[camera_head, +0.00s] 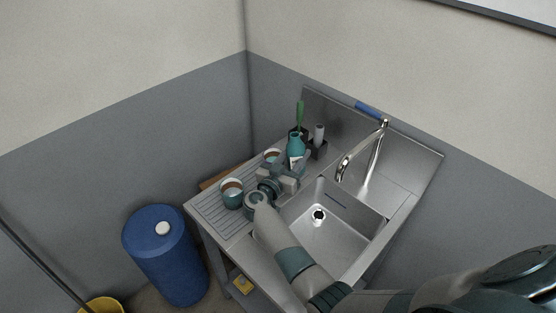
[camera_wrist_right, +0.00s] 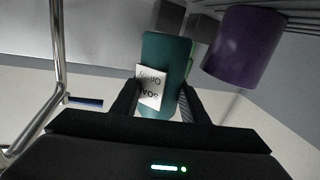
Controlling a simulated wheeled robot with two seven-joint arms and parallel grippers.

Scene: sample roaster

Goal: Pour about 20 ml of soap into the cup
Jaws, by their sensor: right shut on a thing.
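The soap bottle (camera_head: 296,146) is teal with a white label and looks upright near the back of the sink counter. The bottle also fills the middle of the right wrist view (camera_wrist_right: 172,55), where its SOAP label appears upside down. My right gripper (camera_head: 294,167) is shut on it, with one finger on each side in the wrist view (camera_wrist_right: 158,98). I cannot tell whether its base touches the counter. A teal cup with brown inside (camera_head: 232,194) stands on the ribbed drainboard. A second cup (camera_head: 272,156) stands behind it, beside the bottle. My left gripper is out of view.
The sink basin (camera_head: 325,232) and curved tap (camera_head: 366,158) are to the right. A purple cup (camera_wrist_right: 243,47) is close to the bottle in the wrist view. A blue barrel (camera_head: 168,258) stands left.

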